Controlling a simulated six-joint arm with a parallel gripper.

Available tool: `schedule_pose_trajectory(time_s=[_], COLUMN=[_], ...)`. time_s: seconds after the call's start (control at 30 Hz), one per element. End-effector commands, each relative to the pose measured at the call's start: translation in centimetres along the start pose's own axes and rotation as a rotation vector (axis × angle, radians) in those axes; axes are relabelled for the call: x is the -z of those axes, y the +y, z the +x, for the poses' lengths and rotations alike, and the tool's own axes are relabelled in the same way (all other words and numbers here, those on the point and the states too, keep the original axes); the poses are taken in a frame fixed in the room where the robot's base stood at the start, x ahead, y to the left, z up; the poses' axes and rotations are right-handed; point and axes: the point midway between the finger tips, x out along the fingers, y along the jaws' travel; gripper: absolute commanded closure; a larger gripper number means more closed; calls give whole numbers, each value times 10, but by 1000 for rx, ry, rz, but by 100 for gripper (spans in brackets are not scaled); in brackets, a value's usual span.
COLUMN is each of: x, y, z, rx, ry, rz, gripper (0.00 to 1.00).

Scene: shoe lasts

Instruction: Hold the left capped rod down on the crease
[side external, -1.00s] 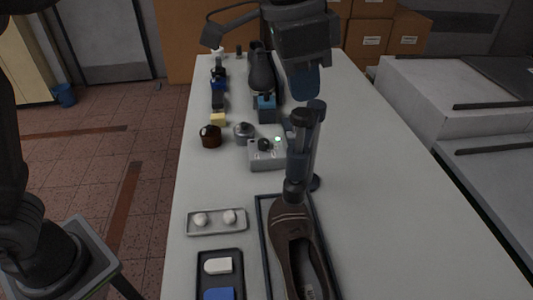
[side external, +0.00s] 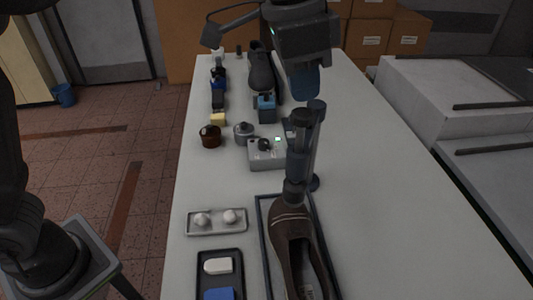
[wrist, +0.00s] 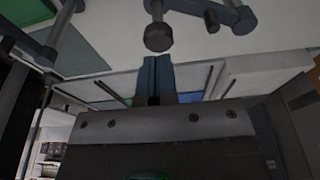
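The left capped rod (side external: 299,150) stands upright with a dark round cap on top. Its lower end is at the toe of a brown shoe (side external: 279,225); I cannot tell how firmly it presses there. A second upright post (side external: 316,130) stands just right of it. My gripper (side external: 304,98) points down just above the caps, its blue fingers together and empty. In the wrist view the fingers (wrist: 154,58) show only a thin dark line between them, and a round dark cap (wrist: 158,38) lies just beyond their tips. The crease is too small to make out.
A grey box with a lit lamp (side external: 266,154) stands behind the shoe. A tray with two white balls (side external: 216,230) and a dark tray (side external: 234,256) are on the left. Bottles and jars line the back left. The table's right side is clear.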

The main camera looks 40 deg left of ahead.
Motion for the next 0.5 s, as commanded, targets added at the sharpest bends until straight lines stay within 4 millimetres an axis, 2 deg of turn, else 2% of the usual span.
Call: schedule_pose_trajectory(time_s=[0.5], x=[-3], y=[0], z=[16], rx=[0], ry=[0], rz=[0], gripper=[100])
